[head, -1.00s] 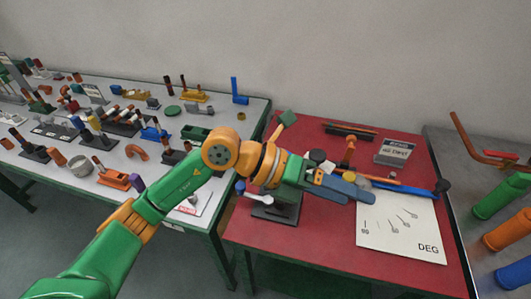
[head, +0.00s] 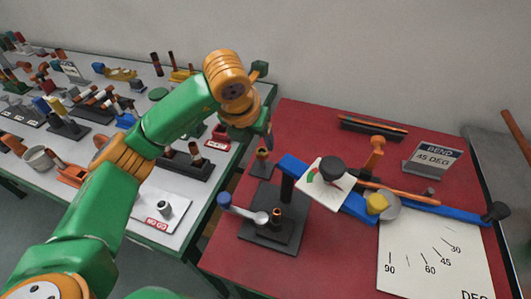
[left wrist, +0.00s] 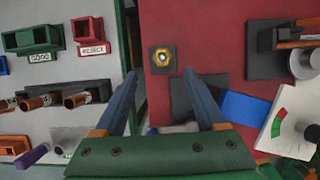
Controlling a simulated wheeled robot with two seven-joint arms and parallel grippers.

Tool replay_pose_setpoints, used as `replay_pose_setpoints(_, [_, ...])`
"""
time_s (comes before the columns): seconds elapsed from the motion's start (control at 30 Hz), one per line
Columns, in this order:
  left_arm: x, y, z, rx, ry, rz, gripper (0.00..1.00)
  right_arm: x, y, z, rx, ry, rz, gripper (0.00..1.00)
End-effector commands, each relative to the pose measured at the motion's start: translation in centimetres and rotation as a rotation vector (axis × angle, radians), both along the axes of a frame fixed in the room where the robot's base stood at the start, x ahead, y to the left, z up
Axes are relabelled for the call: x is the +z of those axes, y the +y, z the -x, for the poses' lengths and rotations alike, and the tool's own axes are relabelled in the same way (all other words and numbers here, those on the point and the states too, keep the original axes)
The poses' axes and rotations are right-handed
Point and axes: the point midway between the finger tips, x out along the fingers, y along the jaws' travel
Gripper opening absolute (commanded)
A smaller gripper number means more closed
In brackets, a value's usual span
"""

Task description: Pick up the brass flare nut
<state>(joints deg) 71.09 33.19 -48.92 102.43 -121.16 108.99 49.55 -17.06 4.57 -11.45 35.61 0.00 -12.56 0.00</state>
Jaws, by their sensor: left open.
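The brass flare nut (left wrist: 162,57) shows in the left wrist view as a gold hexagonal ring with a pale centre. It sits on a dark square block on the red table, near its left edge. In the head view the dark block (head: 261,168) stands just below my left gripper (head: 268,138), which is partly hidden by my wrist. In the left wrist view my left gripper (left wrist: 160,72) is open and empty. Its two blue fingers point toward the nut, one to each side in the picture, with the nut just beyond their tips. My right gripper is not in view.
The blue tube bender (head: 360,207) with a gauge lies right of the block. A dark stand (head: 270,232) is in front. The angle sheet (head: 430,262) and the bend sign (head: 432,160) are further right. Green (left wrist: 31,38) and red (left wrist: 89,33) trays stand on the white table.

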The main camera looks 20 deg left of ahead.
Motion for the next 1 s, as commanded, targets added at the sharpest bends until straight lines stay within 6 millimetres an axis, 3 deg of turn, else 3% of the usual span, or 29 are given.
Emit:
replay_pose_setpoints(0.33, [-5.0, -0.5, -2.7, 0.000, 0.006, 0.001, 0.72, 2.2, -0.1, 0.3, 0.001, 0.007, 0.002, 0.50])
replay_pose_setpoints(0.6, [-5.9, -0.5, -3.0, -0.004, 0.001, 0.001, 0.72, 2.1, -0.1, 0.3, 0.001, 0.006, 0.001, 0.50])
replay_pose_setpoints(0.67, [-5.9, -0.5, -3.0, -0.004, 0.001, 0.001, 0.59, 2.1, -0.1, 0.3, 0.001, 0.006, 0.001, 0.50])
replay_pose_setpoints(0.83, [-5.9, -0.5, -3.0, -0.003, 0.001, 0.001, 0.15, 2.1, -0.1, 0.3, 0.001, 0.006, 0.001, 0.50])
replay_pose_setpoints(1.0, [-5.9, -0.5, -3.0, -0.003, 0.000, 0.001, 0.14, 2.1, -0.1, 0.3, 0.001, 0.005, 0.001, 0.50])
